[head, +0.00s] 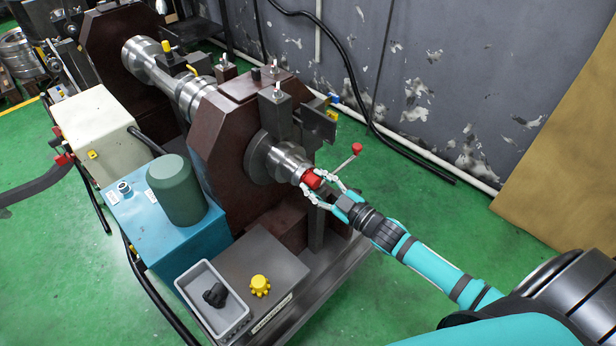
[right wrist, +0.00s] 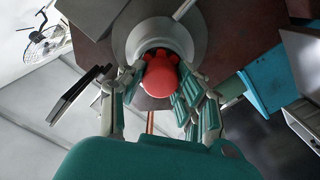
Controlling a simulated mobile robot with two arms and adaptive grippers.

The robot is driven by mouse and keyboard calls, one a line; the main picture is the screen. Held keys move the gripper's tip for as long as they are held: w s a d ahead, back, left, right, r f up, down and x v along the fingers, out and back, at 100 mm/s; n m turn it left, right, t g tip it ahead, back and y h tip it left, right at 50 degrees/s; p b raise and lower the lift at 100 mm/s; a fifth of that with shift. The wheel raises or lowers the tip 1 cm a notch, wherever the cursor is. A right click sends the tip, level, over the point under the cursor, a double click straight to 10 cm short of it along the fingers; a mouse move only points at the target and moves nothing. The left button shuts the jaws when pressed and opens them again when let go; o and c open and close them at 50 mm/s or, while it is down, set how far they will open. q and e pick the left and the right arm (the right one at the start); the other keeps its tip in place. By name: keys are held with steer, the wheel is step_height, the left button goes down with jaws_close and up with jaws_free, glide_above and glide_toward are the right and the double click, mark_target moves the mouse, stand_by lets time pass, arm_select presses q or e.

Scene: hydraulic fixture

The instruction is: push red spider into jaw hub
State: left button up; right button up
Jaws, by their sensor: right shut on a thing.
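The red spider (head: 312,180) is between the fingers of my right gripper (head: 318,190), at the front end of the metal jaw hub (head: 288,163). In the right wrist view the red spider (right wrist: 162,76) sits in front of the round opening of the hub (right wrist: 140,38), with the gripper fingers (right wrist: 158,95) on both sides of it. The right gripper is shut on the spider. How deep the spider sits in the hub cannot be told. My left gripper does not show.
A yellow spider (head: 260,285) lies on the grey plate (head: 262,262), beside a grey tray (head: 236,318) holding a black part (head: 215,295). A red-knobbed lever (head: 356,148) rises close behind the right gripper. A green motor (head: 177,190) stands on a blue tank (head: 150,225).

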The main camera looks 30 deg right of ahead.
steer(key=shift+w, duration=0.1)
stand_by(0.4)
steer(key=o, duration=1.2)
steer(key=v, duration=1.2)
steer(key=s+d+f+m+g+h, duration=0.1)
steer(key=s+f+m+g+h, duration=0.2)
steer(key=f, duration=0.8)
steer(key=s+d+f+m+g+h, duration=0.15)
steer(key=s+f, duration=0.35)
steer(key=f, duration=0.5)
steer(key=s+d+f+m+g+h, duration=0.1)
steer(key=s+f+m+g+h, duration=0.15)
steer(key=f, duration=0.85)
steer(key=s+a+f+g, duration=0.4)
steer(key=s+f, duration=0.3)
steer(key=s, duration=0.5)
steer(key=s+a+f+g, duration=0.5)
steer(key=s+f, duration=0.3)
steer(key=s, duration=0.4)
steer(key=shift+s+a+f+m+y, duration=0.2)
steer(key=shift+a+m+y, duration=0.15)
steer(key=shift+a, duration=0.3)
